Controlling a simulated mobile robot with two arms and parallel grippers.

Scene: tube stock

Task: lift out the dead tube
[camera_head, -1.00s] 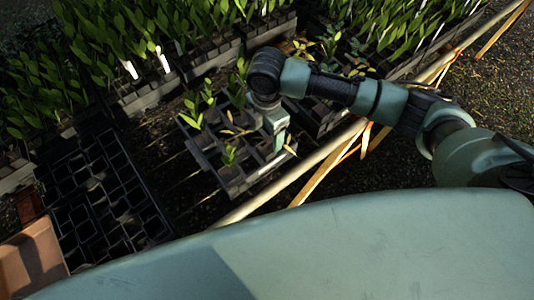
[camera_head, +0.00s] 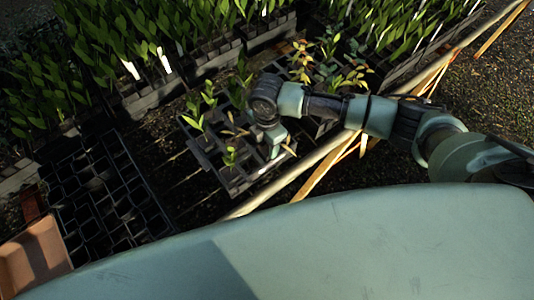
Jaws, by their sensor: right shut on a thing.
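A dark multi-cell tray (camera_head: 232,180) with several small green seedlings stands in the middle of the camera_head view. Thin brown, withered growth (camera_head: 233,124) shows among its cells. My right gripper (camera_head: 275,150) points down over the tray's right part, low among the cells. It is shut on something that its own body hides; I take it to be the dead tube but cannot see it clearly. A small pale brown leaf tip (camera_head: 289,150) shows beside the fingers. My left gripper is not in view.
An empty black cell tray (camera_head: 105,195) lies at left, with a terracotta-coloured container (camera_head: 35,258) at the lower left corner. Dense green seedling trays (camera_head: 150,94) line the back. Plants with yellow-orange leaves (camera_head: 302,62) stand behind my arm. A pale rail (camera_head: 290,178) runs along the front edge.

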